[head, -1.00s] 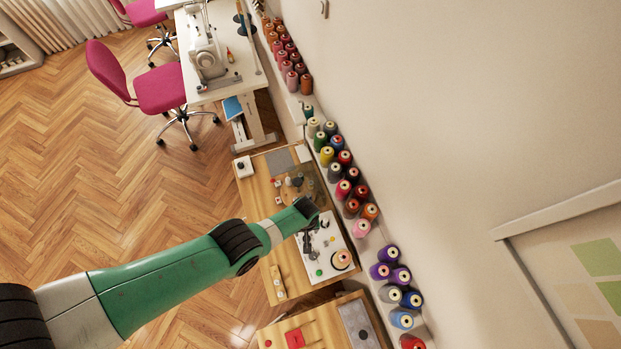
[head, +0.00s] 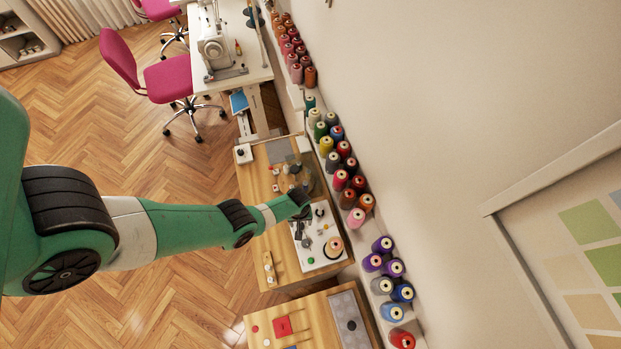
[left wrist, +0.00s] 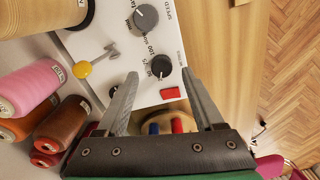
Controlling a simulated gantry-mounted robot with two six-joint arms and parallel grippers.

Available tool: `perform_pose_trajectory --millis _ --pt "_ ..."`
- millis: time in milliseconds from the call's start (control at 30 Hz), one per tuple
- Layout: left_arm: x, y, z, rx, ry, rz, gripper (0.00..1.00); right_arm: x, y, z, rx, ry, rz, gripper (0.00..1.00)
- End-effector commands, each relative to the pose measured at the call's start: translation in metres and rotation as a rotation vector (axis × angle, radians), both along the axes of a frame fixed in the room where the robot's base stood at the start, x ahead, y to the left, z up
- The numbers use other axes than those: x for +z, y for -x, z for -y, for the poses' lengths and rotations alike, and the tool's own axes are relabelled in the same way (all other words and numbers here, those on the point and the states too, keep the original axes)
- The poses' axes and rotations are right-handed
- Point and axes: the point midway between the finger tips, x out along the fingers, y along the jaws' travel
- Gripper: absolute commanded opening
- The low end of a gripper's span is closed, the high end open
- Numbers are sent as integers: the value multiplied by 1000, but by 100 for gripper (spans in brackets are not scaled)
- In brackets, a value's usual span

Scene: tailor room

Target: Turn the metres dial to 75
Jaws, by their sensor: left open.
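A white winder panel (head: 328,256) stands on the wooden table and fills the upper left wrist view (left wrist: 115,55). A small black dial (left wrist: 161,66), with 50 and 100 printed beside it, lies between my left gripper's fingertips (left wrist: 160,75). The fingers are open on either side of it with gaps; contact is not visible. Its exact setting is too small to read. A grey dial (left wrist: 145,18) marked SPEED is further up, and a red button (left wrist: 170,93) is beside the black dial. In the head view my left gripper (head: 302,197) is over the panel's far end.
A yellow-knobbed lever (left wrist: 82,69) stands left of the dials. Thread cones (left wrist: 30,87) line the left side, close to my left finger. Bare wood (left wrist: 215,40) lies right of the panel. The head view shows a wall ledge with cones (head: 341,180) behind the table.

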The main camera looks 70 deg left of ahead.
Motion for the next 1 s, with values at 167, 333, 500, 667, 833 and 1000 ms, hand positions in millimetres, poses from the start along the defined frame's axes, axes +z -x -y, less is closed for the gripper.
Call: perform_pose_trajectory --millis 167,333,500,667,833,1000 --pt "-33 0 0 1 0 0 69 -32 0 0 1 0 -1 50" --pt "-39 0 -1 2 0 0 69 -38 0 0 0 0 -1 50" --pt "-38 0 -1 2 0 0 69 -36 0 0 0 0 0 50" --pt "-38 0 -1 2 0 0 53 -36 0 0 0 0 0 50" --pt "-38 0 -1 1 0 0 22 -36 0 0 0 0 0 50" --pt "-38 0 -1 1 0 0 0 -36 0 0 0 0 0 50"
